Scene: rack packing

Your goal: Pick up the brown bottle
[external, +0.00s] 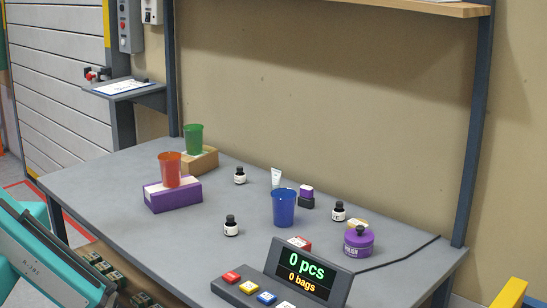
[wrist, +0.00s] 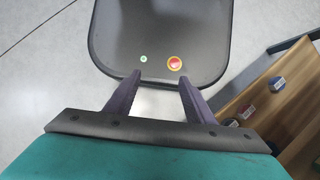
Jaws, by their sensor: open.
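No bottle can be made out near the fingers. The gripper is not visible in the external view.
The grey table (external: 100,184) also holds a blue cup (external: 285,208), a red cup (external: 170,170) on a purple box (external: 172,196), a green cup (external: 193,139), a purple jar (external: 358,243) and a display (external: 308,272). A wooden surface (wrist: 285,110) shows in the wrist view.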

